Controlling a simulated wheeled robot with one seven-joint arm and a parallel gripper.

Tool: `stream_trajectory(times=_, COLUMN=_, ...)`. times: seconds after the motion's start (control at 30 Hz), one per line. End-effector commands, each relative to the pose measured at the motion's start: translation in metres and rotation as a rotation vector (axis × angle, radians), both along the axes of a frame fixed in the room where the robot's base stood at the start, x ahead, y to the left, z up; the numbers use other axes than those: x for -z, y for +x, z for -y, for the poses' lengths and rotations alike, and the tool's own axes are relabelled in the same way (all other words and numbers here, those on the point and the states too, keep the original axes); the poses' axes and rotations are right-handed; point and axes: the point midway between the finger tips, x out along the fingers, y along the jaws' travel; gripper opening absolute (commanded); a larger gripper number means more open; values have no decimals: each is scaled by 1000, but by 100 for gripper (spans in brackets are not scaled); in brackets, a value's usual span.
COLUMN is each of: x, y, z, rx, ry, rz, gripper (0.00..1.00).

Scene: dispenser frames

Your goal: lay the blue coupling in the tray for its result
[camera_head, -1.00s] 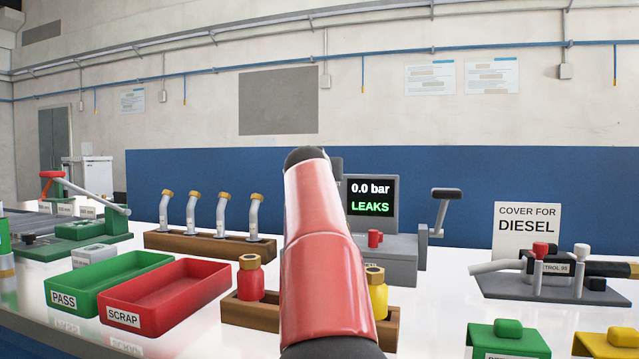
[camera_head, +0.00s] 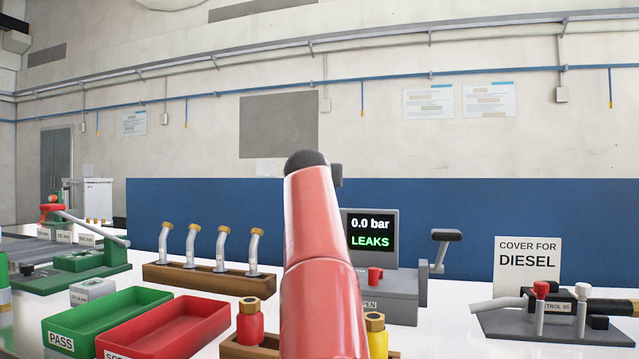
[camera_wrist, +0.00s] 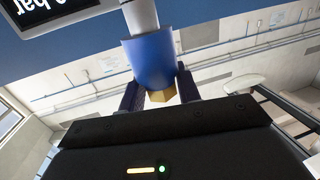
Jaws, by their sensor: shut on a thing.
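The blue coupling (camera_wrist: 150,60) is between the fingers of my gripper (camera_wrist: 159,92) in the wrist view. A pale grey stem rises from it and a brass-coloured hex end shows below. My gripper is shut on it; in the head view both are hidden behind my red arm. The green PASS tray (camera_head: 62,313) and the red SCRAP tray (camera_head: 128,337) stand side by side at lower left, both empty where visible. The tester (camera_head: 391,287) has a screen (camera_head: 370,231) reading "0.0 bar" and "LEAKS".
A wooden rack (camera_head: 165,278) with several bent nozzles stands behind the trays. A "COVER FOR DIESEL" sign (camera_head: 528,260) and nozzle stand are at right.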

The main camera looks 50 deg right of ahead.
Motion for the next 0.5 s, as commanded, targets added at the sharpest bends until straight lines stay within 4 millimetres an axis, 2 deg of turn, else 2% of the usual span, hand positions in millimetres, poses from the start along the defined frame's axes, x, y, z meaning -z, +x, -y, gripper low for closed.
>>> stream_trajectory(times=0.5, x=-20, y=-1, z=-1, rx=-1, ry=-1, rz=2, gripper=0)
